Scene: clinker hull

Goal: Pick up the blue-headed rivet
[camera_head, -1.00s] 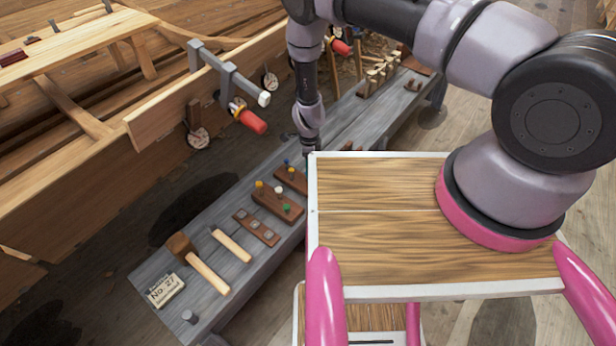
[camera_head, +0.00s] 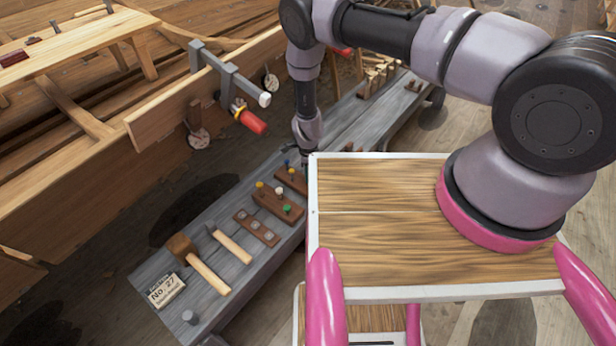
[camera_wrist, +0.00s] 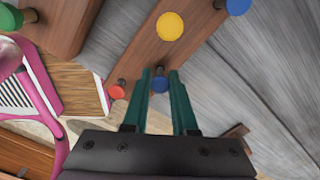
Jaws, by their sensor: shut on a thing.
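One blue head (camera_head: 287,163) shows there, left of my gripper.
Yellow (camera_wrist: 170,26) and red (camera_wrist: 117,91) heads are close to my fingers; a green head (camera_wrist: 10,19) is on another block. On the grey bench (camera_head: 205,250) lie a mallet (camera_head: 206,272), another tool (camera_head: 231,246) and a number card (camera_head: 166,290). The planked hull is at left.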

